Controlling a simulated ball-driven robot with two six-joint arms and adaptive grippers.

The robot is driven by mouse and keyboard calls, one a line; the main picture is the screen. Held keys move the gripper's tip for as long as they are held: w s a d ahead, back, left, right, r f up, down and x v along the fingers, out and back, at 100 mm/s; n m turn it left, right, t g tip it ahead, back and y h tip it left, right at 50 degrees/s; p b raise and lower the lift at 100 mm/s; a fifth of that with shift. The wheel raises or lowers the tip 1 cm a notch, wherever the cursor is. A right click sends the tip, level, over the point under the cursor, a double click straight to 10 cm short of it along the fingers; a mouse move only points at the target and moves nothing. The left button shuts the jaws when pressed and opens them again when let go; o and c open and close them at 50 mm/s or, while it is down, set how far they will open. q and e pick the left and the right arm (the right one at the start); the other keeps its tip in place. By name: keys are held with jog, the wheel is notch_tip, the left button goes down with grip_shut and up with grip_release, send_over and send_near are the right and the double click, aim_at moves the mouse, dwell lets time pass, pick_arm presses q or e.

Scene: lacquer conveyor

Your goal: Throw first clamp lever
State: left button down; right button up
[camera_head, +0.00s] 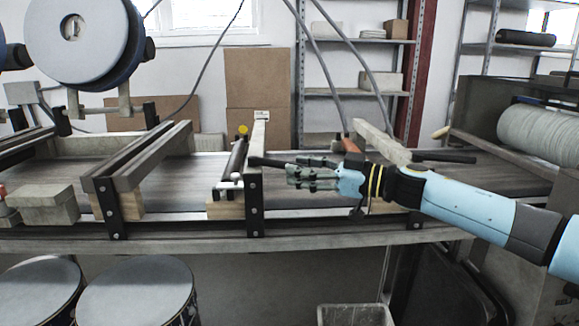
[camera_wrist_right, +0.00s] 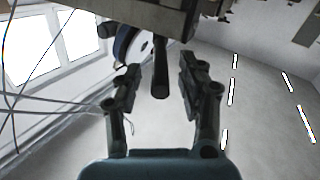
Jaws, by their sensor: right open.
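The first clamp lever (camera_head: 268,162) is a dark bar sticking out to the right from the black upright bracket (camera_head: 254,205) at the middle of the conveyor. My right gripper (camera_head: 297,173) reaches in from the right, with its fingers pointing left toward the lever. In the right wrist view the dark round lever end (camera_wrist_right: 160,78) shows between the two spread fingers of my right gripper (camera_wrist_right: 159,85). The gripper is open, and I see no clear contact with the lever. My left gripper is not in view.
Another dark bar (camera_head: 445,156) sticks out at the right, behind my right arm. A large disc-shaped reel (camera_head: 75,65) stands at the left. A grey block (camera_head: 43,205) sits at the front left. Round drums (camera_head: 137,290) stand below the conveyor's front edge.

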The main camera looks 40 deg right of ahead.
aim_at(277, 164)
jog(key=shift+x, duration=1.5)
grip_shut()
